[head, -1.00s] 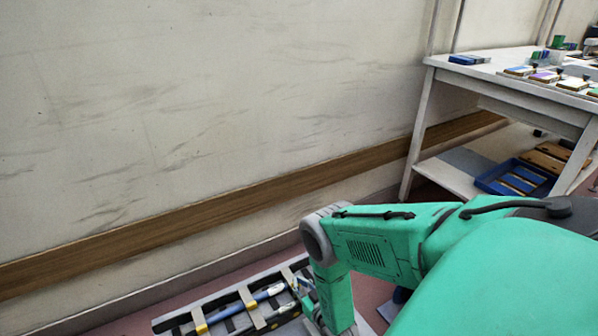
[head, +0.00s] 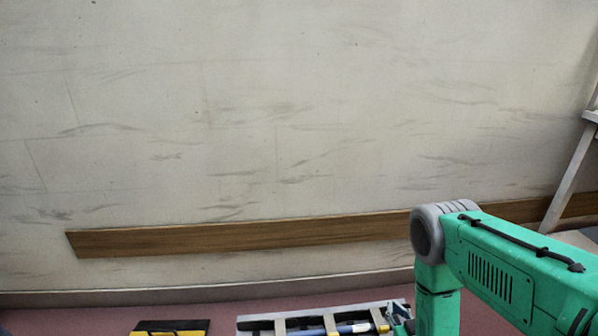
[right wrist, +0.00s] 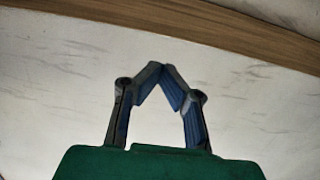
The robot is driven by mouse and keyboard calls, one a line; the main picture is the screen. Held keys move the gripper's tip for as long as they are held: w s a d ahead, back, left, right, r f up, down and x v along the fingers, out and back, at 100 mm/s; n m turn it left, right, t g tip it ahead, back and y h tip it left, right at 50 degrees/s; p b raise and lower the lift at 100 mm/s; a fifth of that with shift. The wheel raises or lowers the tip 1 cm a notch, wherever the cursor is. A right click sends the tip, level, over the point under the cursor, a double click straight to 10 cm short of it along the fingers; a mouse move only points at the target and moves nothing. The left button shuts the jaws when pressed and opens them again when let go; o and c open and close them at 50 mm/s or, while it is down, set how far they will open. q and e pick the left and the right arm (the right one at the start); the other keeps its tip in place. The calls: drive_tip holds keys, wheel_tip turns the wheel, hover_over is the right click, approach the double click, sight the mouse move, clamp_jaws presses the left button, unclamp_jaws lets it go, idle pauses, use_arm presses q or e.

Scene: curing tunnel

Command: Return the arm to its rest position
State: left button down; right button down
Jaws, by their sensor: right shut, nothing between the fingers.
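My right arm (head: 500,265) comes in from the right side of the head view, green with a grey elbow joint, and its forearm hangs down out of the bottom edge. In the right wrist view my right gripper (right wrist: 166,73) is shut, its dark blue-grey fingertips meeting in a peak with nothing held between them. Behind the fingers are the pale wall and the wooden rail. The head view shows little of the gripper, low beside the forearm. My left gripper is not in view.
A scuffed pale wall (head: 250,120) with a wooden rail (head: 250,238) fills the background. A rack (head: 290,326) with blue and yellow parts lies low, left of my forearm. A black-and-yellow item (head: 170,328) is farther left. A white table leg (head: 568,178) stands at the right edge.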

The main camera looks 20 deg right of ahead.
drive_tip(key=s+a+r+n+g+y+p, duration=0.1)
drive_tip(key=s+a+r+g+y+p, duration=0.1)
drive_tip(key=s+a+r+g+p, duration=0.3)
drive_tip(key=s+a+n+g+y+p, duration=0.1)
drive_tip(key=a+g+y+p, duration=0.1)
drive_tip(key=a, duration=0.6)
drive_tip(key=s+a+r+n+g+p, duration=0.1)
drive_tip(key=s+a+r+g+p, duration=0.1)
drive_tip(key=s+r, duration=0.3)
drive_tip(key=s+a+r+n+g+y+p, duration=0.1)
drive_tip(key=s+r+g, duration=0.4)
drive_tip(key=s, duration=0.7)
drive_tip(key=shift+a+r+g+p, duration=0.35)
drive_tip(key=shift+a+p, duration=0.35)
drive_tip(key=shift+p, duration=0.35)
